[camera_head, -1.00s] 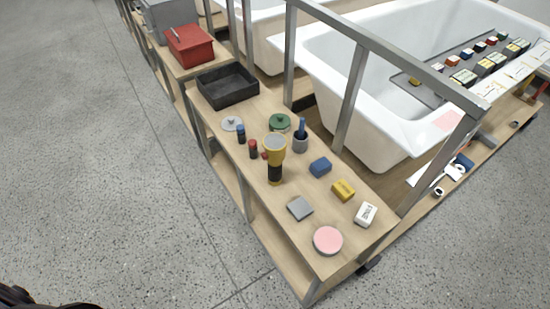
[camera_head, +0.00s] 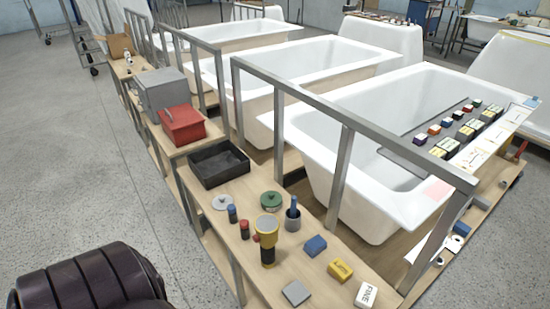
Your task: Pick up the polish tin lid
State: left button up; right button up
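A green round lid-like piece with a small knob (camera_head: 271,200) lies on the near wooden bench, behind the yellow and black lamp. A light grey round lid-like piece with a small knob (camera_head: 223,202) lies to its left, near the bench's left edge. I cannot tell for certain which of the two is the polish tin lid, or whether a tin sits under the green one. Neither gripper is in view. A dark ribbed part of my own arm shows at the bottom left, apart from the bench.
On the bench (camera_head: 215,242) stand a yellow and black lamp (camera_head: 267,240), a cup with a blue-handled tool (camera_head: 293,215), red and blue small bottles, several blocks and a black tray (camera_head: 219,165). A metal rail (camera_head: 340,177) and white bathtub (camera_head: 370,195) border its right side.

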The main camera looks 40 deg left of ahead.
aim_at(220, 203)
jog(key=j+z, duration=0.25)
jog(key=j, duration=0.2)
jog(key=k+j+z, duration=0.1)
jog(key=j+z, duration=0.15)
jog(key=j, duration=0.15)
jog(key=k+j+z, duration=0.2)
jog(key=j, duration=0.25)
jog(key=j+z, duration=0.25)
jog(key=j, duration=0.15)
jog(key=k+j+z, duration=0.35)
jog(key=j+z, duration=0.15)
jog(key=j, duration=0.2)
jog(key=k+j, duration=0.25)
jog(key=j, duration=0.2)
jog(key=k+j, duration=0.55)
jog(key=j, duration=0.3)
jog(key=k+j, duration=0.3)
jog(key=j+z, duration=0.05)
jog(key=j, duration=0.05)
